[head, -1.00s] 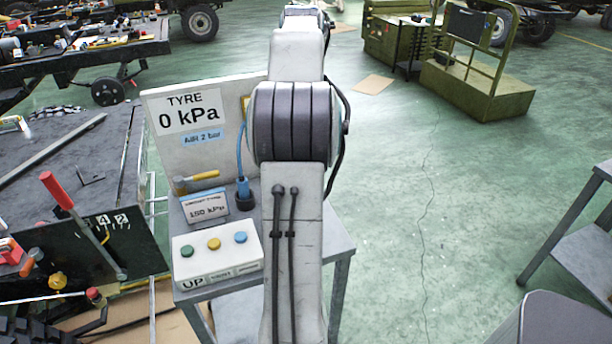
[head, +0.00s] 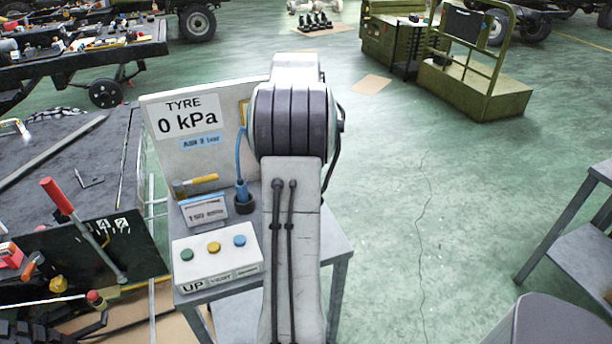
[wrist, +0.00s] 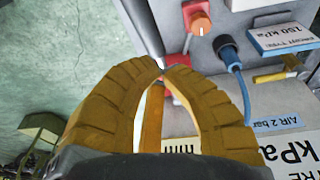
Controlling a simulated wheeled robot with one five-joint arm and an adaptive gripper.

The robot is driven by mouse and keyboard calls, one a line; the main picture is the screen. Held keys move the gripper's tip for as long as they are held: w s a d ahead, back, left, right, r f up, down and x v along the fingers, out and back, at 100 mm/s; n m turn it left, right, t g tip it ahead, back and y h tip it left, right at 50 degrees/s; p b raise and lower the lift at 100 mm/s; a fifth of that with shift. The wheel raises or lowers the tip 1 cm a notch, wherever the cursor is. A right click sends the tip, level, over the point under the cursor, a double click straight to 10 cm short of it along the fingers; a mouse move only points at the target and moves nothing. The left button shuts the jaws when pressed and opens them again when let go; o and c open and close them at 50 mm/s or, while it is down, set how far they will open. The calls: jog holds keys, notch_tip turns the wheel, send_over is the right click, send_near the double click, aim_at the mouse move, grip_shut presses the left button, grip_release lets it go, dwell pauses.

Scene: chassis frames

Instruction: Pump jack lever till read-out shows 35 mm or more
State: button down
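My gripper (wrist: 162,70) has ridged yellow fingers. Their tips come together, with no held thing clearly seen between them. Just beyond the tips in the wrist view is a red part (wrist: 181,75) with a thin grey rod running up from it toward an orange knob (wrist: 199,24). This may be the jack lever, but I cannot be sure. A white read-out marked mm (wrist: 184,147) is mostly hidden behind the fingers, so its number does not show. In the head view my arm hides the gripper and that area.
The tyre panel (head: 190,118) reads 0 kPa. A button box (head: 215,262) and blue hose plug (head: 242,192) stand on the grey stand. A red-handled lever (head: 58,196) is by the black plate at left.

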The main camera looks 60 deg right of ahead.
jog(key=p+x, duration=0.1)
jog(key=x, duration=0.1)
jog(key=p+x, duration=0.1)
jog(key=shift+s+f+p, duration=0.3)
jog(key=shift+f+p, duration=0.05)
jog(key=shift+f, duration=0.05)
jog(key=shift+s+f, duration=0.15)
jog(key=shift+f, duration=0.45)
jog(key=shift+s+f, duration=0.15)
jog(key=shift+f, duration=0.5)
jog(key=f+b, duration=0.4)
jog(key=s+a+f+b, duration=0.1)
jog(key=f+b, duration=0.7)
jog(key=shift+s+a+f+b, duration=0.15)
jog(key=shift+s+f+b, duration=0.05)
jog(key=shift+f+b, duration=0.15)
jog(key=shift+r, duration=0.1)
